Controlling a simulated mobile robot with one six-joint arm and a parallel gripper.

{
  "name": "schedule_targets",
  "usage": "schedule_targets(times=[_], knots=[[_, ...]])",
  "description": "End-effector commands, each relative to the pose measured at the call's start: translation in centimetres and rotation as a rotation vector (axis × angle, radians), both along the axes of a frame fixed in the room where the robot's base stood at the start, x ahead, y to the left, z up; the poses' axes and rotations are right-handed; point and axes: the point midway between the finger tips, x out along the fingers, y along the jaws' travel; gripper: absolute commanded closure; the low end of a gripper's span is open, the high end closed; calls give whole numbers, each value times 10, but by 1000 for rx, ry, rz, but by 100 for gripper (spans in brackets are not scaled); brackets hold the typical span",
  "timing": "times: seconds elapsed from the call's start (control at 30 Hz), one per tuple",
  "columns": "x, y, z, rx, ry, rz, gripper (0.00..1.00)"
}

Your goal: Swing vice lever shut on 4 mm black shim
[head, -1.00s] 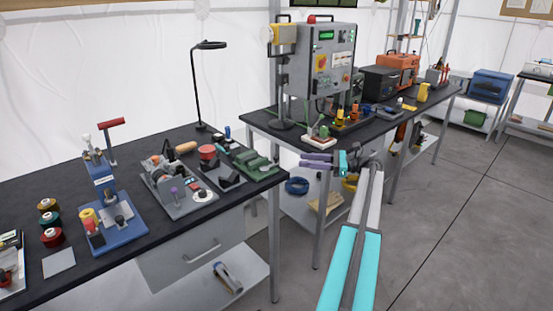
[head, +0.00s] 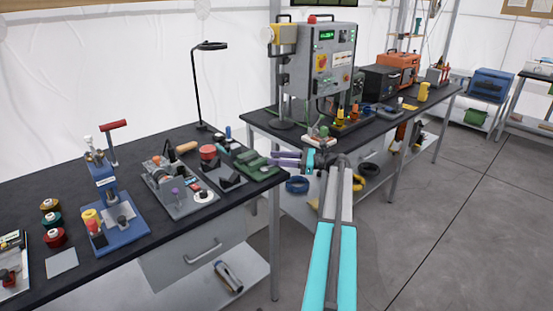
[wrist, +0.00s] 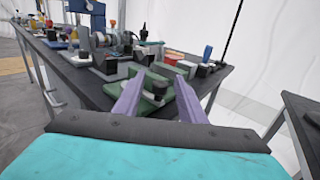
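A low green fixture (head: 247,160), which looks like the vice, sits at the right end of the near bench. In the wrist view the green fixture (wrist: 146,104) shows beyond and between my fingers, with small dark parts on it. I cannot make out its lever or the black shim for certain. My gripper (head: 272,159) is at the bench's right end, close to the fixture's right side. In the wrist view my gripper (wrist: 157,82) has its two purple fingers well apart, with nothing held between them. I cannot tell whether a finger touches the fixture.
A grey plate with dark blocks (head: 228,178) lies left of the fixture. A grey machine (head: 170,182), a blue press (head: 118,222) and coloured spools (head: 54,236) stand farther left. A black lamp (head: 196,90) stands behind.

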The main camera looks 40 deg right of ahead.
Motion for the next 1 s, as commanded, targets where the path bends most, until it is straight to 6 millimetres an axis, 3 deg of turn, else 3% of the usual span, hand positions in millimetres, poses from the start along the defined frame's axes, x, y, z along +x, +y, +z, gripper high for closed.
schedule_targets(times=[0.33, 0.57, 1.0], knots=[[2, 1, 0, 0, 0, -1, 63], [2, 1, 0, 0, 0, -1, 100], [3, 6, 0, 0, 0, -8, 100]])
